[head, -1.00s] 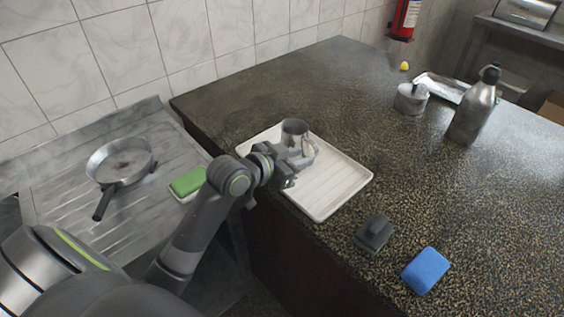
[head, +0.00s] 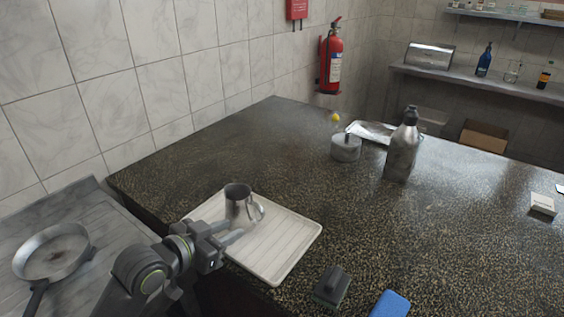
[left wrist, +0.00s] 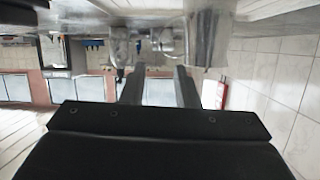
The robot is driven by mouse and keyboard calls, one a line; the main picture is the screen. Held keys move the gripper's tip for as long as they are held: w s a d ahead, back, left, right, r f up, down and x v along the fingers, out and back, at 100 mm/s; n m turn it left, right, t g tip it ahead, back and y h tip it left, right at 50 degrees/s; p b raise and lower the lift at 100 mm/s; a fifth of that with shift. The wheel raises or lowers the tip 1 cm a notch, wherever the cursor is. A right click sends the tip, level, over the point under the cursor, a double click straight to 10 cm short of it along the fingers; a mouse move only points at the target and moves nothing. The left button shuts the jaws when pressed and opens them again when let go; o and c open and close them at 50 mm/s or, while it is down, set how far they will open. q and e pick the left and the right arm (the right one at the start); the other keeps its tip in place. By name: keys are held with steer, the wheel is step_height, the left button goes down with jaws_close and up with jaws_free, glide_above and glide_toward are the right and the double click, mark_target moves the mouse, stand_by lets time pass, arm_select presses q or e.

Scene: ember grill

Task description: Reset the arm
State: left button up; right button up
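My left gripper (head: 232,235) is over the near left edge of the white ribbed tray (head: 287,267). A metal mug (head: 238,204) stands upright on the tray, just beyond the fingers, with its handle towards the right. In the left wrist view, which is upside down, the two fingers (left wrist: 158,85) are apart with nothing between them. The mug (left wrist: 208,38) shows beyond them there, clear of the fingers. My right gripper is in neither view.
A dark scrubber (head: 332,287) and a blue sponge (head: 391,304) lie near the counter's front. A metal bottle (head: 402,150) and a lidded pot (head: 346,148) stand farther back. A frying pan (head: 52,252) sits on the left drainboard. The counter between is clear.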

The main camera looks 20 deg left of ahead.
arm_select(q)
steer(key=s+a+f+n+g+y, duration=0.3)
steer(key=s+f+g+y, duration=0.15)
steer(key=s+f, duration=0.7)
steer(key=s+a+f+n+g+y, duration=0.3)
steer(key=s+f+g, duration=0.35)
steer(key=s, duration=0.75)
step_height(320, 180, down, 28)
steer(key=s+a+r, duration=0.1)
steer(key=a, duration=0.1)
steer(key=s+d+f+h, duration=0.1)
steer(key=s+f, duration=1.3)
steer(key=shift+s+d+f+g, duration=0.2)
steer(key=shift+d+f+g, duration=0.15)
steer(key=shift+d+g, duration=0.05)
